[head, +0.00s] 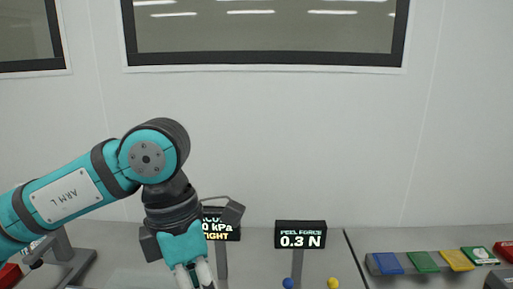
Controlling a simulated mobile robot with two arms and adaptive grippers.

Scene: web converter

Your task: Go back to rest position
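My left arm, marked "ARM L", comes in from the left and bends downward at a teal joint. Its gripper end (195,274) points down at the bottom edge of the head view, in front of the work surface. The lower part is cut off by the frame, so I cannot tell whether it is open or shut or holds anything. My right gripper is not in view.
A display reading "PEEL FORCE 0.3 N" (300,235) stands at centre. Another display (222,230) is partly hidden behind my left arm. Blue (288,283) and yellow (333,283) knobs sit below. Coloured blocks (423,262) line the right.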

